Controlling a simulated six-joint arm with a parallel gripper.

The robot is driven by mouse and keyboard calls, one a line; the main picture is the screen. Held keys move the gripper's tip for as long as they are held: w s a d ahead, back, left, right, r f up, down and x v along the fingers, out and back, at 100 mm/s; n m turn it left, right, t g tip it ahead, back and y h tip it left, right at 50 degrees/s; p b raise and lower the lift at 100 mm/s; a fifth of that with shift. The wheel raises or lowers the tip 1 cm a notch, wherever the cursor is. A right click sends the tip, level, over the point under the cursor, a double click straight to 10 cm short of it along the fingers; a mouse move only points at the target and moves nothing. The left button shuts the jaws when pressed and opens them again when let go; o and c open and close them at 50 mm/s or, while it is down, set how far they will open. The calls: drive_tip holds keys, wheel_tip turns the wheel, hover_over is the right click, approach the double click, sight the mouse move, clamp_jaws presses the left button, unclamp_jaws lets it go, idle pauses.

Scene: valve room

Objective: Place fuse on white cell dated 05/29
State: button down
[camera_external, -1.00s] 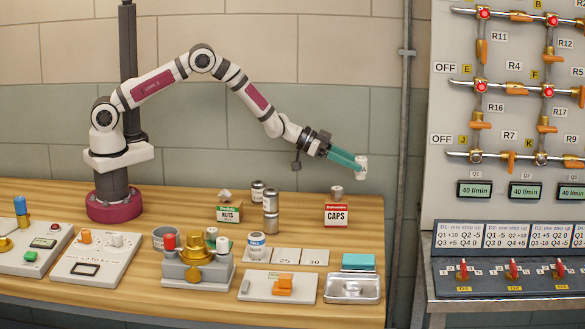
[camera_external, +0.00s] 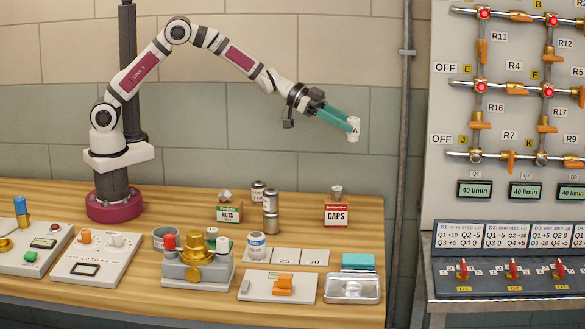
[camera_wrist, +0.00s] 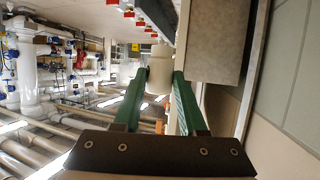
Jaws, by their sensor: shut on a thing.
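My gripper (camera_external: 349,125) is shut on a small white cylinder with a dark letter A (camera_external: 354,131), high above the right part of the bench. The white cylinder also shows between the green fingers in the wrist view (camera_wrist: 160,72). I cannot tell for sure that it is the fuse. A white can with a blue band (camera_external: 256,246) stands on a pale tile on the bench. Two silvery cylinders with pale labels (camera_external: 258,191) stand behind it, one of them atop or just in front of another silvery cylinder (camera_external: 270,222). No date is readable, so I cannot tell which is the cell dated 05/29.
A CAPS box (camera_external: 338,215) and a NUTS box (camera_external: 229,213) stand at the back. A grey fixture with brass parts (camera_external: 197,270), an orange-switch plate (camera_external: 255,286) and a metal tray (camera_external: 352,298) occupy the front. A valve panel (camera_external: 515,110) stands at right.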

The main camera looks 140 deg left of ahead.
drive_tip(key=w+d+m+t+h, duration=0.1)
drive_tip(key=w+d+m+h, duration=0.25)
drive_tip(key=d, duration=0.75)
drive_tip(key=m+h, duration=0.6)
drive_tip(key=h, duration=0.1)
hover_over(256, 245)
drive_tip(key=s, duration=0.2)
drive_tip(key=s+d+m+g+h, duration=0.2)
drive_tip(key=s+d+m+h, duration=0.1)
drive_tip(key=d, duration=0.6)
drive_tip(key=w+a+f, duration=0.1)
drive_tip(key=a+f, duration=1)
drive_tip(key=f, duration=0.5)
drive_tip(key=shift+w+a+n, duration=0.25)
drive_tip(key=shift+n, duration=0.1)
drive_tip(key=shift+c, duration=2.3)
unclamp_jaws()
drive_tip(key=shift+f, duration=0.15)
